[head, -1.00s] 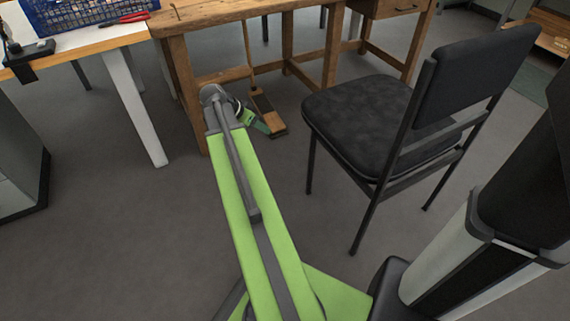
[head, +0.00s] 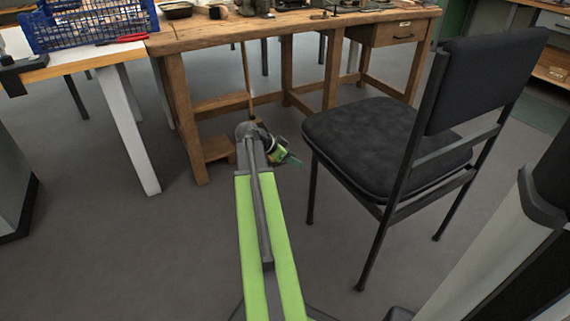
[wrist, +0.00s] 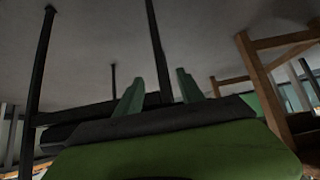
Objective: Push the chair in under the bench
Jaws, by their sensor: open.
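The black chair (head: 360,135) stands on the grey floor at the right in the head view, its backrest toward the right and its seat facing the wooden bench (head: 300,30). The bench stands behind it and to the left; the seat appears to be outside the bench. My gripper (head: 292,160) is low, just left of the chair's front left leg, and looks apart from it. In the wrist view my gripper (wrist: 158,85) shows two green fingers spread apart with nothing between them. Dark chair legs (wrist: 40,70) show beyond them.
A white-legged table (head: 130,130) with a blue basket (head: 95,25) and red pliers (head: 122,39) stands at the left. A broom (head: 247,80) leans by the bench. Bare floor (head: 150,250) lies at the lower left.

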